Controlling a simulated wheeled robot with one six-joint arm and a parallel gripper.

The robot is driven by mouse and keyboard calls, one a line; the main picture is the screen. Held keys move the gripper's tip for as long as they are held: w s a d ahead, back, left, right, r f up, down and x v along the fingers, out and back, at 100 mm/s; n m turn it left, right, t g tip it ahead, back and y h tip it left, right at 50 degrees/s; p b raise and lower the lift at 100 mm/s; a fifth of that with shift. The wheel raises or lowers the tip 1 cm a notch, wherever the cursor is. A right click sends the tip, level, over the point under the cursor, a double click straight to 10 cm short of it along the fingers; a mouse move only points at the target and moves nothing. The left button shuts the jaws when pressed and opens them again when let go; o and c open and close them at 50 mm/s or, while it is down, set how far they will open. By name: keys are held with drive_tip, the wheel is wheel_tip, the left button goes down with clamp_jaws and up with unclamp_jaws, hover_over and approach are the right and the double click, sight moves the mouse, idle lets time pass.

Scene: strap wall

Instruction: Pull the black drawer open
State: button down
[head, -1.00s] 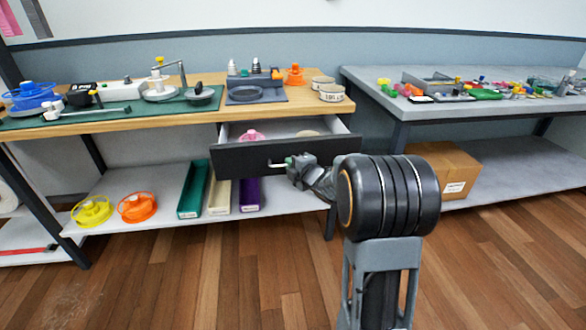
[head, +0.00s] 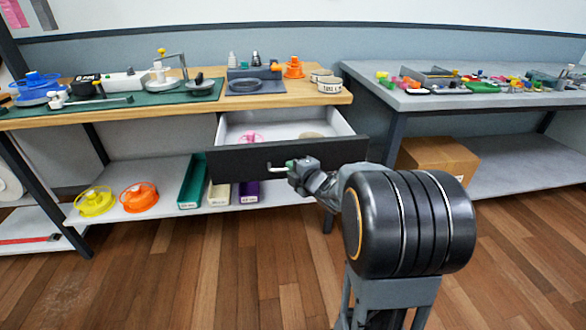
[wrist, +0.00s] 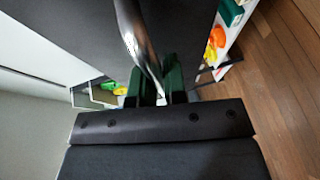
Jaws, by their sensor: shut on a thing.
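The black drawer (head: 240,161) under the wooden workbench stands partly open. Its white inside shows a pink spool (head: 250,137) and a tan round item (head: 311,134). A metal bar handle (head: 278,168) is on the drawer front. My gripper (head: 293,168) is at the right end of this handle. In the wrist view the handle (wrist: 135,35) runs down between the green fingers of my gripper (wrist: 158,82), which are shut on it. The dark drawer front (wrist: 70,35) fills the upper left there.
The wooden bench top (head: 150,115) holds several fixtures and tins. On the shelf below are a yellow spool (head: 95,201), an orange spool (head: 139,197) and long bins (head: 193,183). A grey table (head: 450,99) and a cardboard box (head: 438,157) are at right. The floor in front is clear.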

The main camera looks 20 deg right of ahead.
drive_tip(key=c, duration=1.5)
unclamp_jaws()
drive_tip(key=shift+o, duration=0.2)
drive_tip(key=v, duration=1.3)
drive_tip(key=shift+s+b, duration=0.3)
drive_tip(key=shift+s, duration=0.1)
